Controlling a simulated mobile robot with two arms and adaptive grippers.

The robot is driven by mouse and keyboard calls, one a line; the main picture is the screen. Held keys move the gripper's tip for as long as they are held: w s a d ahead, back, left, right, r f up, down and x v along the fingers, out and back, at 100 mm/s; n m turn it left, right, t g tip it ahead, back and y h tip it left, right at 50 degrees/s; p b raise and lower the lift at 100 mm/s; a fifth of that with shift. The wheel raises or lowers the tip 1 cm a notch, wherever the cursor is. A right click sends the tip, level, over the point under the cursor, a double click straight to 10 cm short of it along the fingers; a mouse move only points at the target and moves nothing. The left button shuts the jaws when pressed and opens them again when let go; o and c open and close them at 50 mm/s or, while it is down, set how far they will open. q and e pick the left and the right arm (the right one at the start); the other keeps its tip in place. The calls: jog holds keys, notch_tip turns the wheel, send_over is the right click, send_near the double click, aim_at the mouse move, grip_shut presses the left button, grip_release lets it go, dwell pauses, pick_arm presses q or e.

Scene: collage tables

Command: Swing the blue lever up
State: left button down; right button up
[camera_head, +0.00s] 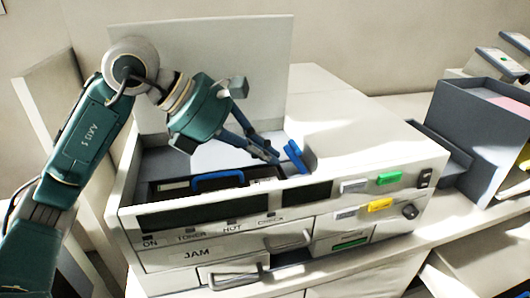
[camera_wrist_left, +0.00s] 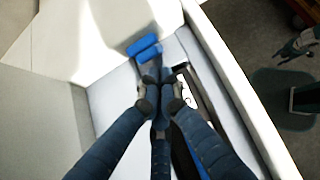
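The blue lever (camera_head: 295,156) stands tilted inside the open top of a white printer-like machine (camera_head: 375,150), right of my left gripper (camera_head: 270,156). In the left wrist view, the lever (camera_wrist_left: 145,48) is a blue bar just beyond the fingertips. My left gripper (camera_wrist_left: 158,78) points down into the machine with its slim dark-blue fingers together. I see nothing held between them; whether a fingertip touches the lever is unclear. A small teal and grey shape (camera_wrist_left: 300,45) at the wrist view's upper right may be my right gripper; its fingers are too small to read.
A blue handle (camera_head: 217,181) lies in the same opening, left of the lever. The raised white lid (camera_head: 210,60) stands behind my arm. The front has coloured buttons, including green (camera_head: 389,178) and yellow (camera_head: 380,204). A grey box (camera_head: 470,130) stands to the right.

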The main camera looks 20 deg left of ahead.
aim_at(294, 144)
pick_arm(q)
jog(key=shift+r, duration=0.1)
jog(key=shift+w+d+r, duration=0.1)
jog(key=shift+d+r, duration=0.05)
jog(key=shift+w+d+r, duration=0.1)
jog(key=shift+d+r, duration=0.05)
jog(key=shift+r, duration=0.05)
jog(key=shift+w+d+r+p, duration=0.25)
jog(key=shift+d+r+p, duration=0.1)
jog(key=shift+r, duration=0.15)
jog(key=shift+w+d+r, duration=0.45)
jog(key=shift+d+r, duration=0.05)
jog(key=shift+d, duration=0.2)
dwell(0.7)
jog(key=shift+r, duration=0.15)
